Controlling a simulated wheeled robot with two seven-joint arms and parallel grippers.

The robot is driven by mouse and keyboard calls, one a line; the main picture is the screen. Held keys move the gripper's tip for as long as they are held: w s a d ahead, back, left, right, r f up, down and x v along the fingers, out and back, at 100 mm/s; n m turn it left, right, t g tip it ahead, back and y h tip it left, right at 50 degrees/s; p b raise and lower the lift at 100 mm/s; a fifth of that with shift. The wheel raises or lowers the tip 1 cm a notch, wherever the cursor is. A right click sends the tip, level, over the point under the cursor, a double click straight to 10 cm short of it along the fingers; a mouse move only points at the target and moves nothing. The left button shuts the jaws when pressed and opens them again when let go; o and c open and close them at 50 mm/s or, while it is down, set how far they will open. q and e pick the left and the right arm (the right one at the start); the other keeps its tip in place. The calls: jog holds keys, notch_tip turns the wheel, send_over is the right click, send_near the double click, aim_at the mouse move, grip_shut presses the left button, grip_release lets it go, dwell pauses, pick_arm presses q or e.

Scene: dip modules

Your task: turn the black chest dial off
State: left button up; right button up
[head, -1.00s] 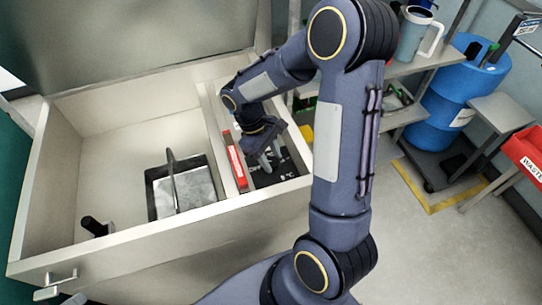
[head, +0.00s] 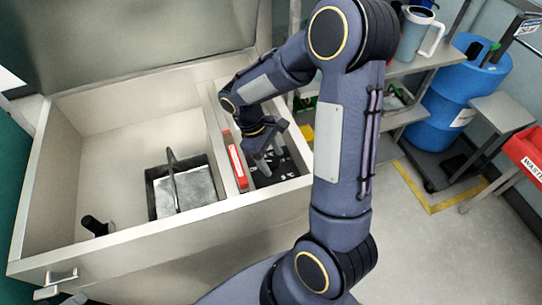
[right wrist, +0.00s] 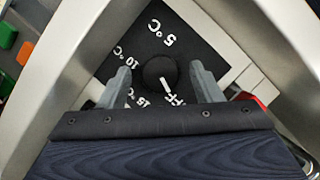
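The black dial (right wrist: 160,74) is a round knob on a black panel (right wrist: 150,32) with white marks reading 5°C, 10°C, 15°C and a partly hidden "Off". Its white pointer line is aimed down and right, at the visible "ff" letters. The panel (head: 290,180) also shows in the head view, in the chest's narrow right compartment. My right gripper (head: 269,158) is above the panel. In the right wrist view its two fingers stand apart on either side of the dial, with visible gaps. My left gripper is not in view.
The open chest (head: 150,240) has a wide left compartment holding a metal box with an upright handle (head: 172,180) and a black item (head: 95,226). A red-and-white item (head: 237,165) lies beside the panel. Shelves and a blue barrel (head: 445,95) stand right.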

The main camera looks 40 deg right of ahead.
jog(key=shift+r, duration=0.1)
jog(key=v, duration=0.7)
jog(key=shift+w+r, duration=0.15)
jog(key=shift+r, duration=0.15)
jog(key=shift+a, duration=0.1)
